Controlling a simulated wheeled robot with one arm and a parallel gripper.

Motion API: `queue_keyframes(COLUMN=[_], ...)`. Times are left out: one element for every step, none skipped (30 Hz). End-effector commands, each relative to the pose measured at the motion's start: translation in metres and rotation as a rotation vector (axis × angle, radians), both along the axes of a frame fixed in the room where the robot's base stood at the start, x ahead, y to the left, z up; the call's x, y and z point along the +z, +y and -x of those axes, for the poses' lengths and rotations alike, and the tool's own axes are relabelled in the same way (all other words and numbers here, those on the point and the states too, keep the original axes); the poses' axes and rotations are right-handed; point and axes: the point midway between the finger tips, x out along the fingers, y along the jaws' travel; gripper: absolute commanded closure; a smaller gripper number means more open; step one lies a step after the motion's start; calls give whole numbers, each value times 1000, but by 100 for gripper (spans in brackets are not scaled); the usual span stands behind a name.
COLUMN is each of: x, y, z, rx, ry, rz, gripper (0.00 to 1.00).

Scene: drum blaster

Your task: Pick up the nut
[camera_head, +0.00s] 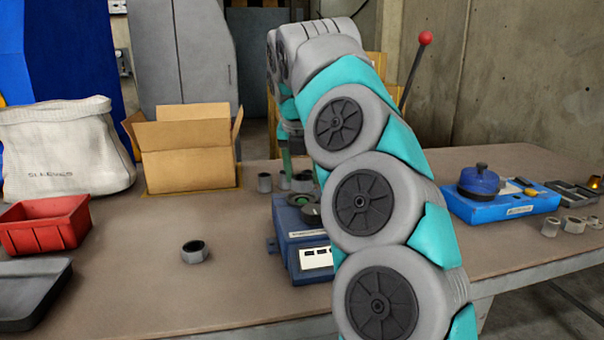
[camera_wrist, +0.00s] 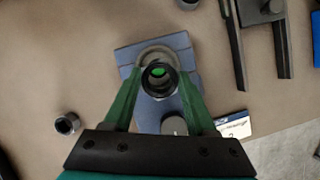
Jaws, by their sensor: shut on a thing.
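My gripper (camera_wrist: 158,88) shows in the wrist view with its two green fingers closed on a metal nut (camera_wrist: 160,90). The held nut cannot be clearly told from the metal pieces there.
A red bin (camera_head: 45,226), black tray (camera_head: 33,292), cardboard box (camera_head: 187,156) and white sack (camera_head: 65,150) stand left. A second blue device (camera_head: 500,205) sits right.

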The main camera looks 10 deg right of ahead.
Motion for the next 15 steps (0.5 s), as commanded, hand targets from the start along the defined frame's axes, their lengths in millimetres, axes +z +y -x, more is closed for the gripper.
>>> queue_keyframes(x=[0, 1, 1, 1, 0, 0, 1, 1, 2, 3, 3, 3, 3, 4, 5], y=[0, 0, 0, 1, 1, 1, 1, 2, 2, 2, 3, 4, 4, 5, 5], z=[3, 5, 8, 10, 12, 16, 19, 22, 26, 29, 33, 38, 42, 46, 52], rx=[1, 0, -1, -1, 0, 1, 1, 0, 0, 1, -1, 0, 0, 1, 0], ry=[-1, -1, -1, -1, -1, 0, 0, 0, 0, -2, -1, -1, 0, 0, -2], rz=[1, 0, 0, 0, 1, 1, 1, 0, -1, -1, -1, 0, 2, 3, 2], gripper=[100, 100, 100, 100, 100, 100, 100, 100, 100, 100, 100, 100, 100, 100, 100])
